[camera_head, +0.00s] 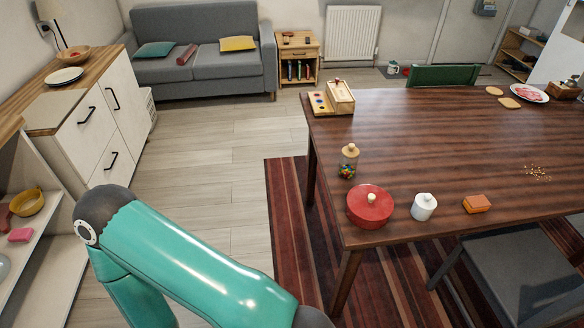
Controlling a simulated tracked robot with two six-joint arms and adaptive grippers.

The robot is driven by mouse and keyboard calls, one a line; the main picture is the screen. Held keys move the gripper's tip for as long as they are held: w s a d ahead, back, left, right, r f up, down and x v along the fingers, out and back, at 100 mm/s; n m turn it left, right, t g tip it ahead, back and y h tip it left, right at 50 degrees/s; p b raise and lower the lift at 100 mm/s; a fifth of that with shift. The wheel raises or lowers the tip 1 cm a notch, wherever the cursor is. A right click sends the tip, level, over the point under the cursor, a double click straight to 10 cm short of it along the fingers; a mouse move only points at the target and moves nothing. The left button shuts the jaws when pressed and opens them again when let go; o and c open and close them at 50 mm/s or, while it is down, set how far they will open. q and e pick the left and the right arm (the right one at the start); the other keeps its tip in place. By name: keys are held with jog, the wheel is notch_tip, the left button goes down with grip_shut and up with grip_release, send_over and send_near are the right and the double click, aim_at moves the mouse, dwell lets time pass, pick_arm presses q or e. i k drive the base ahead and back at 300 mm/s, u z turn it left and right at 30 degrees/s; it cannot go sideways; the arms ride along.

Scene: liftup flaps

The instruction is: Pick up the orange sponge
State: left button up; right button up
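The orange sponge (477,203) is a small block lying on the dark wooden table (420,150) near its front edge, at the right of the view. It stands apart from the white lidded pot (423,206) to its left. A teal arm of mine reaches in from the lower left, and its end runs out of the picture at the bottom. Neither my left nor my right gripper shows.
A red round lidded box (370,206) and a glass jar of colourful sweets (348,161) stand left of the white pot. Crumbs (537,172) lie to the right. A grey chair (520,272) stands at the table's front. A striped rug (290,215) lies below.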

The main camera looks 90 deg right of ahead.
aim_at(476, 204)
jog(key=u, duration=0.45)
jog(key=i, duration=0.4)
jog(key=z, duration=1.45)
jog(key=i, duration=0.15)
jog(key=z, duration=2.15)
jog(key=i, duration=0.25)
jog(key=z, duration=1.65)
jog(key=k, duration=0.5)
jog(key=z, duration=0.5)
jog(key=i, duration=1.55)
jog(key=u, duration=0.4)
